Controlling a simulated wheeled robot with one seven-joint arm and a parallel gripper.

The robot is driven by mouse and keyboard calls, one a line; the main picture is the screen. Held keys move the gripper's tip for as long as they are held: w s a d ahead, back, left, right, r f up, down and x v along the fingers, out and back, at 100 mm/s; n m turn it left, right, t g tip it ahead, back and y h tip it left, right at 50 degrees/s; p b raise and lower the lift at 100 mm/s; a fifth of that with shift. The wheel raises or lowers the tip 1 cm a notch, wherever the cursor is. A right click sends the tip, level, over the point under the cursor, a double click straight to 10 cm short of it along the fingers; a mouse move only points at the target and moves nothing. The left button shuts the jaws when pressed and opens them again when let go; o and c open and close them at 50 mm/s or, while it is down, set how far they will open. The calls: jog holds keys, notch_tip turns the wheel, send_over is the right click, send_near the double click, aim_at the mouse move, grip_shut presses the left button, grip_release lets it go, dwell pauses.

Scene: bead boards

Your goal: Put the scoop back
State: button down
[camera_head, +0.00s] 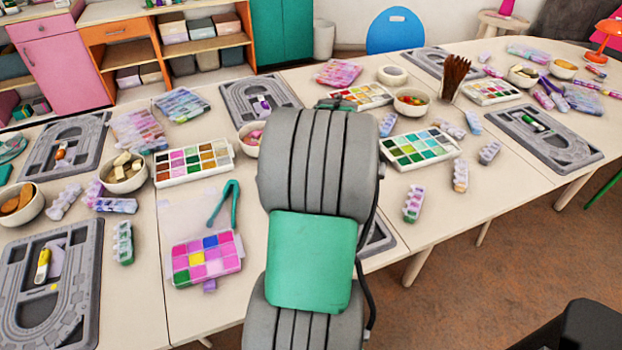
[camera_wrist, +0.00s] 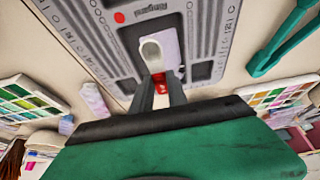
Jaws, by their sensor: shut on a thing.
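My gripper (camera_wrist: 160,88) is shut on the red scoop (camera_wrist: 158,76), with its handle between the fingertips in the wrist view. The scoop's pale, rounded bowl (camera_wrist: 150,50) points away from the fingers, over the grey bead board (camera_wrist: 105,45). A pale lilac patch (camera_wrist: 172,42) lies on the board behind the bowl. I cannot tell whether the scoop touches the board. In the head view my arm hides the gripper, the scoop and most of this board; only a grey edge (camera_head: 378,240) shows.
Green tweezers (camera_head: 224,205) lie left of my arm, near a pink bead box (camera_head: 207,260). Paint-like bead trays (camera_head: 420,148) and bowls (camera_head: 411,102) stand around. A red bead (camera_wrist: 119,17) lies on the board. Other grey boards (camera_head: 545,135) hold their own scoops.

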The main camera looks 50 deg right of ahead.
jog(key=shift+w+d+f, duration=0.15)
jog(key=shift+w+f, duration=0.15)
jog(key=shift+f, duration=1.95)
jog(key=c, duration=1.3)
grip_release()
